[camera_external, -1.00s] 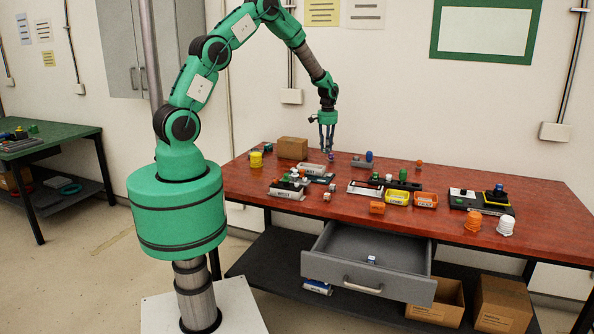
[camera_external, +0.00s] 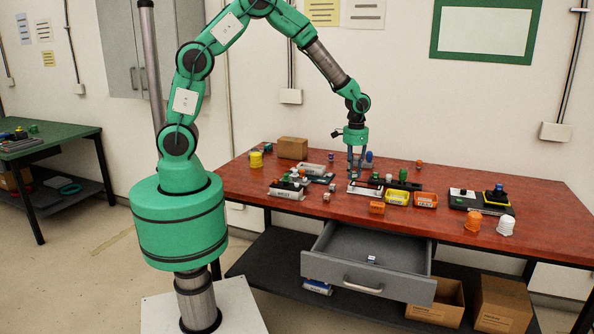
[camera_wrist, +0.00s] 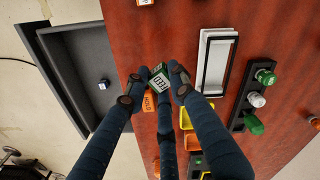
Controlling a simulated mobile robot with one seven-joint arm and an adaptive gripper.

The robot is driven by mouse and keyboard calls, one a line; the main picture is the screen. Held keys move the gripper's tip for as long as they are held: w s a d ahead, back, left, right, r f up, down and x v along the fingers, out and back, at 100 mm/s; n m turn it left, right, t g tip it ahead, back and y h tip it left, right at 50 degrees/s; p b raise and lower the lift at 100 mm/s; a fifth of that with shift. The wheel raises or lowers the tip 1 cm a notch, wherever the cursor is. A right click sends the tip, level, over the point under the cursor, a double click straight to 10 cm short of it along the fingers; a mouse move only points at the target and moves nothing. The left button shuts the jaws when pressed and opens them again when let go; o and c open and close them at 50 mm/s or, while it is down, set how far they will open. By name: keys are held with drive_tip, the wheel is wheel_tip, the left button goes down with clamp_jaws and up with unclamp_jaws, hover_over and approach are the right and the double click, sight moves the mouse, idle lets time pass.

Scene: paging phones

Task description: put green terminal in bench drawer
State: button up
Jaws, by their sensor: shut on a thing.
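My gripper (camera_external: 356,177) is over the table, behind the open drawer. In the wrist view its fingers (camera_wrist: 160,82) are shut on a small block (camera_wrist: 159,78) with a pale label and dark green sides, which looks like the green terminal. The block is tilted between the fingertips. In the external view it is too small and hidden to make out. The bench drawer (camera_external: 341,279) is pulled open, and its grey interior shows at the left of the wrist view (camera_wrist: 64,78). A small dark blue and white piece (camera_wrist: 103,84) lies in it.
An orange block (camera_external: 377,207) lies near the table edge behind the drawer. Yellow (camera_external: 397,198) and orange (camera_external: 426,200) bins stand right of it. A white frame (camera_wrist: 203,62) and a dark strip with green and white knobs (camera_wrist: 240,118) lie nearby. Most of the drawer floor is clear.

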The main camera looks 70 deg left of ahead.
drive_tip(key=s+d+m+b, duration=0.1)
drive_tip(key=s+d+m, duration=0.1)
drive_tip(key=s+d, duration=0.3)
drive_tip(key=s+d+m+b, duration=0.1)
drive_tip(key=s+d+m, duration=0.1)
drive_tip(key=d, duration=0.5)
drive_tip(key=m+b, duration=0.1)
drive_tip(key=m, duration=0.2)
hover_over(344, 254)
drive_tip(key=s+d, duration=0.3)
drive_tip(key=d, duration=0.1)
drive_tip(key=f, duration=0.1)
wheel_tip(344, 254, down, 13)
drive_tip(key=shift+w+r, duration=0.2)
drive_tip(key=shift+f+b, duration=0.8)
drive_tip(key=shift+f, duration=2.35)
drive_tip(key=shift+f+b, duration=0.4)
drive_tip(key=shift+f, duration=1.45)
drive_tip(key=shift+f, duration=0.15)
